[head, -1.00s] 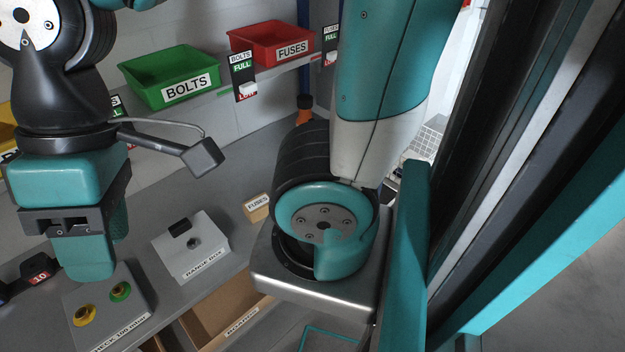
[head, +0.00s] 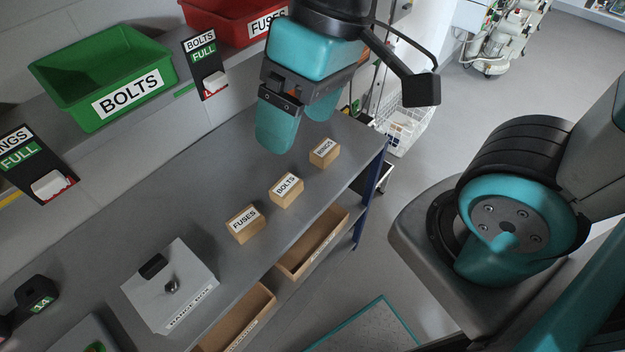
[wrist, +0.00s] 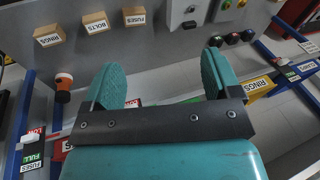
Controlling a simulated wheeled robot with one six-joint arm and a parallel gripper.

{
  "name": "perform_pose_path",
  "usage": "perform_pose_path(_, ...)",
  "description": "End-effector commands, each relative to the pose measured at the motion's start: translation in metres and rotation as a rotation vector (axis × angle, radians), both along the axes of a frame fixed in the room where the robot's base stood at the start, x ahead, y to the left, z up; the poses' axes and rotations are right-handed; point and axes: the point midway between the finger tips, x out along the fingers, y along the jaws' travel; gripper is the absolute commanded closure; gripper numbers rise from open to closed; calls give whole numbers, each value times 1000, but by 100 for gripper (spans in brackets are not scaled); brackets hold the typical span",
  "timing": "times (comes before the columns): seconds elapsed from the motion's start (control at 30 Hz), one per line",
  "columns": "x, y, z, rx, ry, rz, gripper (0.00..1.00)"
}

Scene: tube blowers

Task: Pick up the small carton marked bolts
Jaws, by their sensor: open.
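The small carton marked bolts (head: 286,191) is a tan box with a white label. It stands on the grey table between the carton marked fuses (head: 244,224) and the carton marked rings (head: 324,152). In the wrist view the bolts carton (wrist: 96,26) is at the upper left, beyond my fingers and to their left. My gripper (head: 297,133) is open and empty, above the table on the back side of the row of cartons and apart from them. Its two teal fingers (wrist: 163,68) show spread in the wrist view.
A green bin marked bolts (head: 75,90) and a red bin marked fuses (head: 235,20) sit on the shelf behind. A white box with a knob (head: 185,300) stands left of the cartons.

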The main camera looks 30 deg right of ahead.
Motion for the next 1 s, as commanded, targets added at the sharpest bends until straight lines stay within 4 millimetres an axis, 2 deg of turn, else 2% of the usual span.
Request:
perform_pose_path(0.03, 15, -2, -28, -24, 38, -109, 17)
perform_pose_path(0.3, 116, -33, -146, -185, 237, -1043, 17)
perform_pose_path(0.4, 143, -44, -179, -221, 268, -1331, 17)
perform_pose_path(0.5, 160, -52, -199, -238, 280, -1529, 17)
perform_pose_path(0.6, 168, -56, -210, -248, 286, -1631, 17)
perform_pose_path(0.77, 169, -58, -235, -253, 289, -1661, 17)
perform_pose_path(1.0, 168, -58, -290, -253, 290, -1656, 17)
